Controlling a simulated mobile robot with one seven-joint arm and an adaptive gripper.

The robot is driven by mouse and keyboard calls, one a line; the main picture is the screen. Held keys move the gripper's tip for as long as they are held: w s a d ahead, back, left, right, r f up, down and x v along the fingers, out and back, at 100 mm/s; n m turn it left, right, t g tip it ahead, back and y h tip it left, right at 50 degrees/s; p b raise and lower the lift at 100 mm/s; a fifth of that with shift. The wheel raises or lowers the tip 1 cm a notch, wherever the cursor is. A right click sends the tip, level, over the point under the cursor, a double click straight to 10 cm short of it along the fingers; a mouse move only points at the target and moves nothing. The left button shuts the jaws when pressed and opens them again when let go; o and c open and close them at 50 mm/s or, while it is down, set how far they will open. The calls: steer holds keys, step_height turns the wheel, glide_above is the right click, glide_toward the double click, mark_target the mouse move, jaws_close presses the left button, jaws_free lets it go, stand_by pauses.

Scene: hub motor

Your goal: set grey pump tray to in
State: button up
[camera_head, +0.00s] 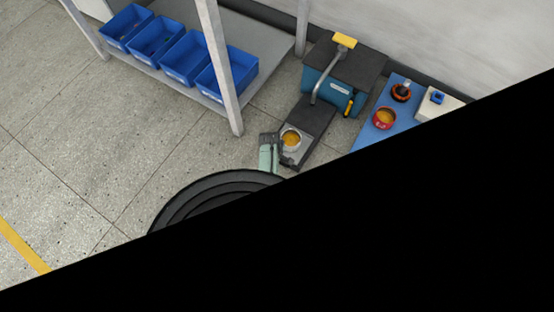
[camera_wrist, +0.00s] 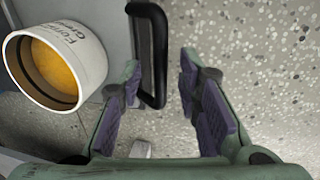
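The pump tray (camera_head: 296,158) sticks out from the front of a teal and dark grey pump unit (camera_head: 345,70), pulled out toward my gripper. A white cup (camera_head: 291,139) with orange-yellow contents stands on it. The cup also shows at the left of the wrist view (camera_wrist: 88,55), beside the grey tray surface (camera_wrist: 115,20). A black bar handle (camera_wrist: 153,50) on the tray lies between the fingers of my gripper (camera_wrist: 160,62), closer to the left finger. The fingers are apart, with a clear gap to the right one. In the head view my gripper (camera_head: 270,138) is at the tray's outer end.
Blue bins (camera_head: 185,57) stand on a shelf (camera_head: 262,38) at left. Black covers the lower right of the head view.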

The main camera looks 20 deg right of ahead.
jaws_close()
stand_by(0.8)
